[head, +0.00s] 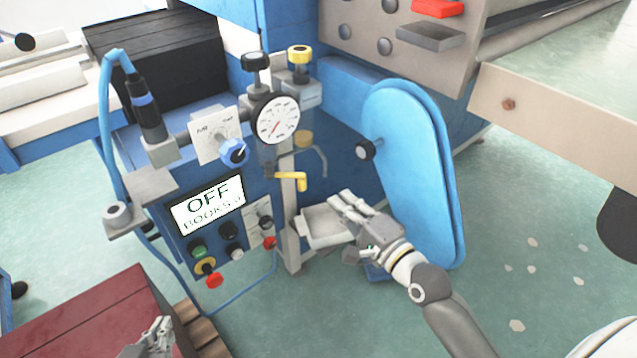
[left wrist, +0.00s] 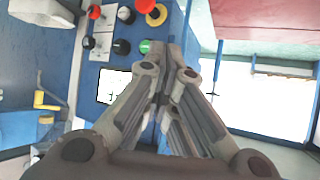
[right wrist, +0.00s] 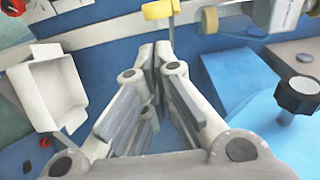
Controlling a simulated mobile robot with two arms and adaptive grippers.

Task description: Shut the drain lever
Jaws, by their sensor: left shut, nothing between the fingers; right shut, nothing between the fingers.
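A small yellow lever (head: 291,178), which looks like the drain lever, sits below the round gauge in the head view, its arm pointing right with the end bent down. A yellow lever part shows at the top of the right wrist view (right wrist: 161,9), just beyond the fingertips. My right gripper (head: 343,201) is shut and empty, below and to the right of the lever, apart from it. My left gripper (head: 160,334) is shut and empty, low in the head view near the dark red box. A yellow piece also shows in the left wrist view (left wrist: 45,101).
The gauge (head: 276,118) and regulator knobs stand above the lever. A white tray (head: 322,232) lies by my right gripper. A blue door (head: 408,160) with a black knob is to the right.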

